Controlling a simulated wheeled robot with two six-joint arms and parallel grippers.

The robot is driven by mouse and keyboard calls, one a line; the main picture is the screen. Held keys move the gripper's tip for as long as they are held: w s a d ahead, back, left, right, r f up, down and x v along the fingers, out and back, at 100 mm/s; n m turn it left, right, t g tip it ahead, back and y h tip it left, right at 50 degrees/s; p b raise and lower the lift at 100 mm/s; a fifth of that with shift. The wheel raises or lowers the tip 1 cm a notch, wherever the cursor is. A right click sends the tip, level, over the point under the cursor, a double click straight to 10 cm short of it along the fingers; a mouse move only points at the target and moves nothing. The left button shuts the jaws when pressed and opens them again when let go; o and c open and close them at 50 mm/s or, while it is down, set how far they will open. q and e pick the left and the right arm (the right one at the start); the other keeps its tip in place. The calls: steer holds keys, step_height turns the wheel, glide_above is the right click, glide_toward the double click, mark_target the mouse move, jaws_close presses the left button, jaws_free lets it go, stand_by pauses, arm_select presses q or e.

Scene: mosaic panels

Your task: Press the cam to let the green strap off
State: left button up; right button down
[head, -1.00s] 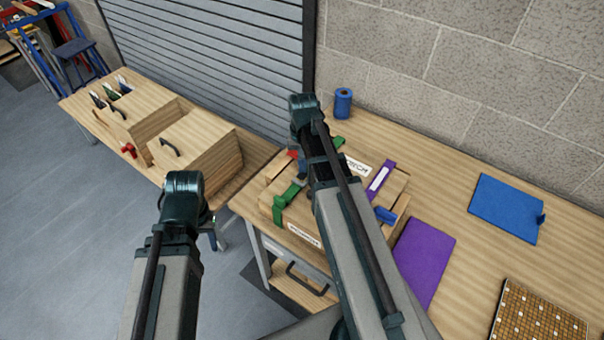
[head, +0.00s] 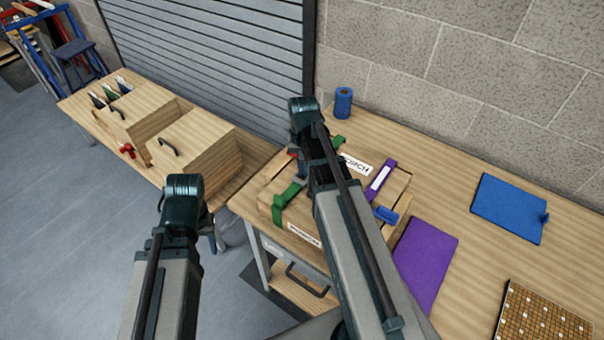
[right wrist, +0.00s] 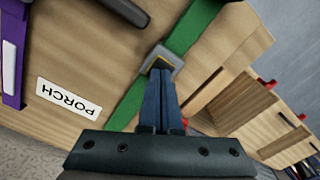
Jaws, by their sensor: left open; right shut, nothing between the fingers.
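A wooden box (head: 268,189) stands on the bench with a green strap (head: 287,197) across it. The strap also crosses the box lid in the right wrist view (right wrist: 190,32). A grey cam buckle (right wrist: 175,60) sits on this strap. My right gripper (right wrist: 158,74) is shut and empty, its blue fingertips at the near edge of the buckle; I cannot tell whether they press on it. In the head view my right arm hides the buckle. My left gripper (head: 209,240) is open, low beside the bench's left end, away from the box and partly hidden by its own arm.
A purple strap (head: 381,178) and a PORCH label (head: 356,164) are on the box. A purple panel (head: 425,262), a blue panel (head: 509,208), a mosaic panel (head: 543,318) and a blue roll (head: 343,103) lie or stand on the bench. Wooden cases (head: 195,158) stand on the left table.

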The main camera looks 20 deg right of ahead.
steer(key=shift+f, duration=0.15)
stand_by(0.4)
step_height(320, 180, up, 8)
steer(key=p, duration=0.8)
stand_by(0.4)
steer(key=s+a+f+n+b, duration=0.4)
steer(key=s+a+f+b, duration=0.2)
steer(key=a, duration=0.4)
steer(key=s+a+f+n+h+b, duration=0.1)
steer(key=s+a+f+n+b, duration=0.4)
steer(key=a, duration=0.6)
step_height(320, 180, down, 2)
steer(key=s+b, duration=0.2)
steer(key=shift+s+a+f+n+b, duration=0.15)
steer(key=shift+s+a+n+b, duration=0.05)
steer(key=shift+s+n+b, duration=0.15)
